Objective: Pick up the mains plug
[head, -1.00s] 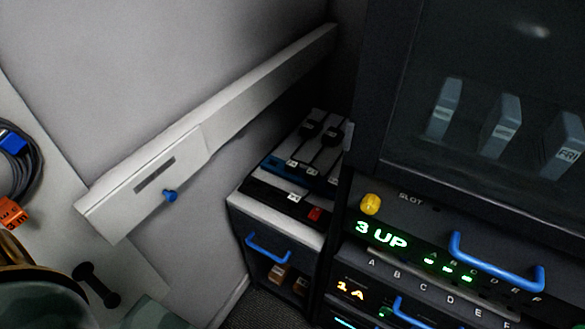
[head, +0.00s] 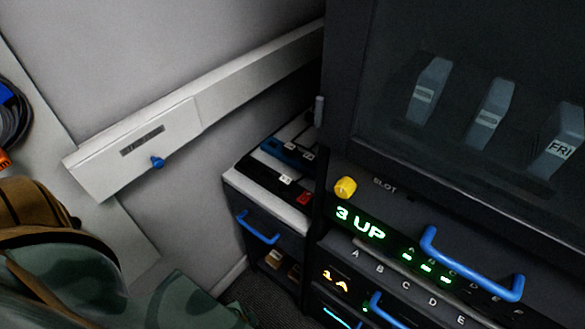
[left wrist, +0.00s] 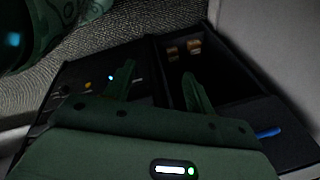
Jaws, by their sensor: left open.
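I cannot make out a mains plug for certain. On the low cabinet in the head view lies a blue strip (head: 285,153) with small white labels. In front of it is a black strip (head: 268,180) with a red switch (head: 304,198). The back of the cabinet top is hidden behind the dark rack. My left gripper (left wrist: 160,88) is open, with empty space between its two dark green fingers. In the left wrist view it is above a dark open compartment (left wrist: 235,85) holding small tan blocks (left wrist: 194,46). My right gripper is not in view.
The tall rack (head: 345,110) with blue handles (head: 470,275) and a yellow knob (head: 345,187) borders the cabinet on the right. A white wall rail (head: 250,80) with a blue knob (head: 158,162) runs along the left. The cabinet has a blue handle (head: 257,228).

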